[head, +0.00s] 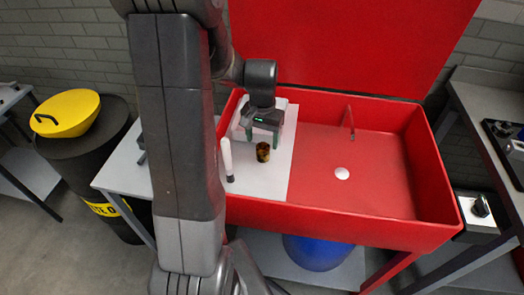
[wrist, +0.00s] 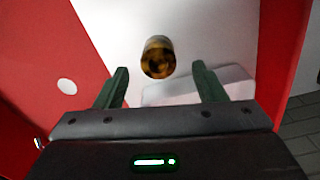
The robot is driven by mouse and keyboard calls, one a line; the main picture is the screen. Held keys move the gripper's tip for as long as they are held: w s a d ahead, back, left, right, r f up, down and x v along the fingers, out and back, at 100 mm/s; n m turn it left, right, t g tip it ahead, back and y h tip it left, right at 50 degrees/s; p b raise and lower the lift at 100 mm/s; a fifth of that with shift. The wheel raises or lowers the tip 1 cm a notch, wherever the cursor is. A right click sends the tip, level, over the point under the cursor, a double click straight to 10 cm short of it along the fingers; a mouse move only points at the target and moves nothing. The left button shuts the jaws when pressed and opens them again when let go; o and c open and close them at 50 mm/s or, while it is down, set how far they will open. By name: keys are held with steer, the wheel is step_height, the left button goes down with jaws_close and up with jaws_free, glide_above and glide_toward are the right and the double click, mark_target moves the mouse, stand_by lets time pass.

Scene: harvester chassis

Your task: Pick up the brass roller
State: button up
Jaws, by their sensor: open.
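The brass roller (head: 263,152) is a short brown-gold cylinder standing on the white board (head: 278,180) at the left of the red basin. In the wrist view the roller (wrist: 158,58) shows ahead of the fingertips, about midway between them. My gripper (head: 262,142) is over the board, just behind and above the roller in the head view. Its two green fingers are apart with nothing between them, as the wrist view of my gripper (wrist: 159,76) also shows.
A white bottle with a dark end (head: 227,160) stands left of the roller. A pale flat tray (wrist: 195,88) lies near the fingers. The red basin (head: 375,195) has a white round drain (head: 342,173) and a tap (head: 350,120). A black bin with yellow lid (head: 70,112) stands left.

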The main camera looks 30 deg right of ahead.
mark_target(263, 147)
steer(key=shift+s+f+p, duration=0.1)
steer(key=shift+f+p, duration=0.25)
steer(key=shift+f, duration=2.6)
steer(key=shift+d, duration=0.1)
steer(key=c, duration=1.3)
steer(key=shift+c, duration=0.2)
